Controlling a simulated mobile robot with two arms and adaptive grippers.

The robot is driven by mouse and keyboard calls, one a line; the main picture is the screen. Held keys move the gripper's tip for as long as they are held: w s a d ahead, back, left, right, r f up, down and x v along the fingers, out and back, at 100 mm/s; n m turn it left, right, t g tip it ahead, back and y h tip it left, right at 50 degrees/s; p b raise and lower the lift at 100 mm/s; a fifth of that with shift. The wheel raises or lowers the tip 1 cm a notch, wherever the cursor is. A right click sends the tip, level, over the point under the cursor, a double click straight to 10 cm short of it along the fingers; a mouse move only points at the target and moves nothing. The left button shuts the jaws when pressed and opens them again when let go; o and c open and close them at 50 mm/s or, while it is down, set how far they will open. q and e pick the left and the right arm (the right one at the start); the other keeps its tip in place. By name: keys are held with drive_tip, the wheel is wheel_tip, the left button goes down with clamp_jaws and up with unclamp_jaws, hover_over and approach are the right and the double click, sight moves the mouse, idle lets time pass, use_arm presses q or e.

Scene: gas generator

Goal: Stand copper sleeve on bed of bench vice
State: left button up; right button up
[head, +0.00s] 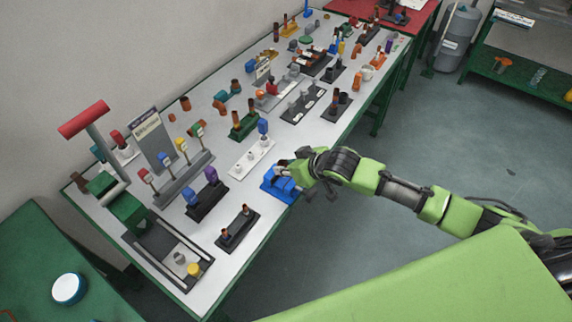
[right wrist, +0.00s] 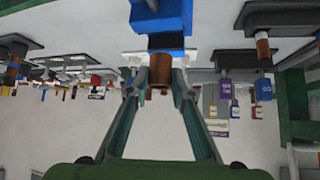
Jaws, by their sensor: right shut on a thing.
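The blue bench vice (head: 277,184) stands at the right edge of the long light-topped table in the head view. Its blue body (right wrist: 160,20) with a dark part shows at the top of the right wrist view. My right gripper (head: 290,170) is right at the vice. In the right wrist view my right gripper (right wrist: 160,80) is shut on the brown copper sleeve (right wrist: 160,66), held between the fingertips beside the vice. I cannot tell whether the sleeve touches the vice bed. My left gripper is not in view.
A white rack (head: 252,158) and a dark stand with two copper-coloured pieces (head: 238,230) stand close to the vice. A dark rack (head: 207,195) with blue and purple pieces is further left. Bare tabletop lies between these stands.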

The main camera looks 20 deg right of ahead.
sight(278, 177)
drive_tip(key=shift+p, duration=0.35)
idle(0.4)
drive_tip(key=shift+f, duration=0.2)
idle(0.5)
drive_tip(key=shift+f+b, duration=1.5)
drive_tip(key=shift+f, duration=0.9)
drive_tip(key=o, duration=1.1)
drive_tip(key=shift+c, duration=0.2)
drive_tip(key=shift+s, duration=0.1)
